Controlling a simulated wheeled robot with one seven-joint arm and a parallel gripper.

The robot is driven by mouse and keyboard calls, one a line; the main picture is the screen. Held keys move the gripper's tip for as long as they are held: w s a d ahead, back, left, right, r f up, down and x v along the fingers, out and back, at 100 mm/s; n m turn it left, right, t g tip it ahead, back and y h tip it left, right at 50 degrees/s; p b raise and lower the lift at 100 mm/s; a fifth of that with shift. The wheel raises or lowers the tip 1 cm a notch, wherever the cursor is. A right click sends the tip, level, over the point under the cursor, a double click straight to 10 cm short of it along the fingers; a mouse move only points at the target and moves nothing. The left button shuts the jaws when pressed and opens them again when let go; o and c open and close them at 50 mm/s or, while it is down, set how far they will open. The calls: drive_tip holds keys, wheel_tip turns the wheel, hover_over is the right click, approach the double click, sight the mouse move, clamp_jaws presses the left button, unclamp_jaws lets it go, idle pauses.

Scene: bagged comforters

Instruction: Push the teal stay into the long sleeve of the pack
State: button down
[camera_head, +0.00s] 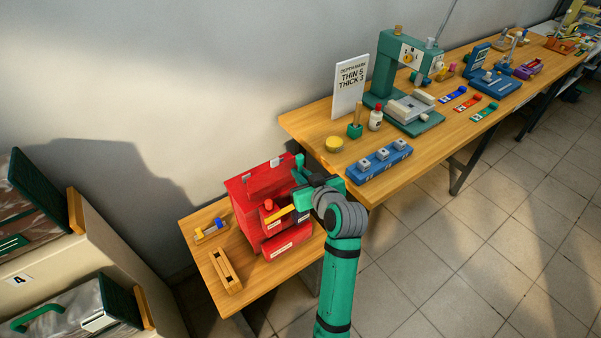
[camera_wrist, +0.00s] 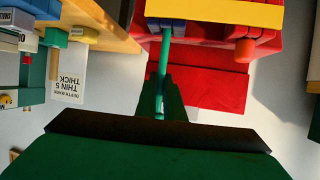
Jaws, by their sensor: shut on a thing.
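My gripper (camera_head: 304,192) is at the pack's right side. In the wrist view my gripper (camera_wrist: 161,95) is shut on the thin teal stay (camera_wrist: 162,58). The stay's far end reaches a blue piece (camera_wrist: 166,24) at the pack's edge. I cannot tell whether its tip is inside the long sleeve.
The taller workbench (camera_head: 312,122) stands close behind and right of my gripper, with a depth-mark sign (camera_head: 350,87), a yellow disc (camera_head: 334,145) and a blue block (camera_head: 379,163). A wooden holder (camera_head: 225,270) lies left of the pack. Shelved bags stand far left.

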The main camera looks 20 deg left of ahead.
sight(301, 167)
drive_tip(key=shift+f, duration=2.9)
drive_tip(key=shift+r, duration=0.2)
drive_tip(key=shift+r, duration=4.55)
drive_tip(key=shift+w, duration=0.1)
drive_tip(key=shift+d, duration=0.1)
drive_tip(key=shift+f, duration=0.7)
